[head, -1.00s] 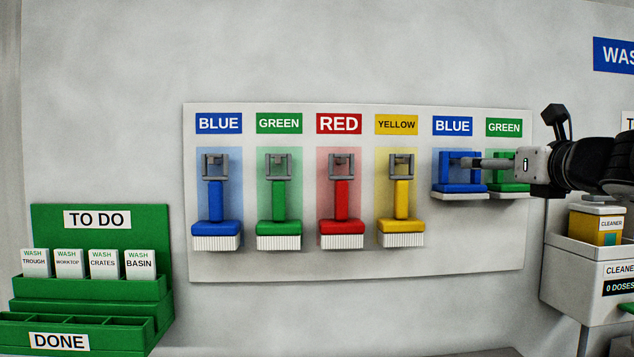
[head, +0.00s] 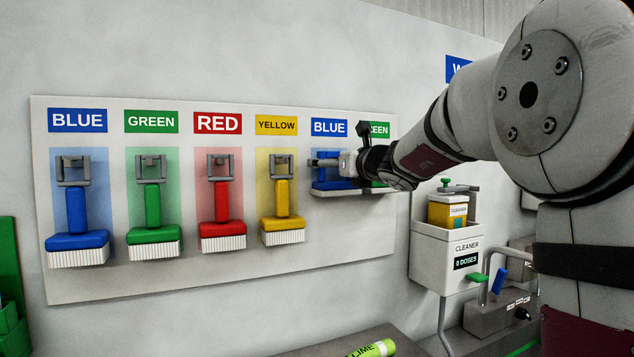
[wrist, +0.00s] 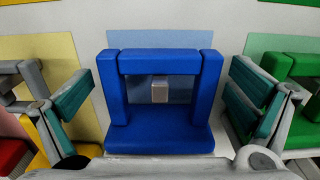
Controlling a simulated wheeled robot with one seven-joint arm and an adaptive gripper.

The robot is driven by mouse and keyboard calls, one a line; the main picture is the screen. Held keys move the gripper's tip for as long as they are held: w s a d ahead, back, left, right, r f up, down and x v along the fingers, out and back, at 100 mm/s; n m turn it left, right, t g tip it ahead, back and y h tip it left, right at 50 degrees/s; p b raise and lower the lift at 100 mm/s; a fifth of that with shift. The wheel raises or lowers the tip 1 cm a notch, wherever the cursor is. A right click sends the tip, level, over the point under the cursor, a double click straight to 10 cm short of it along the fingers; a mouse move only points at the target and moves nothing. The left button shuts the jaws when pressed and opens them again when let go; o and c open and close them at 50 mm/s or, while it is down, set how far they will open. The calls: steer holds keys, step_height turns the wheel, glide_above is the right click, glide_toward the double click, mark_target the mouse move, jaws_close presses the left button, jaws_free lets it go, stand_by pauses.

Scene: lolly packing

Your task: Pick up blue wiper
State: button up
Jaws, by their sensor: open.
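The blue wiper (wrist: 160,138) hangs on the wall board under the second BLUE label. It has a blue frame-shaped handle and a wide blue base. A small pale peg shows through the handle opening. In the head view the wiper (head: 322,186) is partly hidden by my gripper (head: 318,163). In the wrist view my gripper (wrist: 158,100) is open, with one teal-padded finger on each side of the wiper's handle. Gaps show between the pads and the handle.
Blue (head: 77,240), green (head: 153,234), red (head: 222,228) and yellow (head: 282,223) brushes hang to the left. A green wiper (wrist: 302,125) hangs close by on the right. A cleaner dispenser (head: 440,265) is right of the board. A lime bottle (head: 372,349) lies below.

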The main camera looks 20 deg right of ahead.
steer(key=shift+w, duration=0.15)
steer(key=c, duration=1.3)
steer(key=shift+r, duration=0.1)
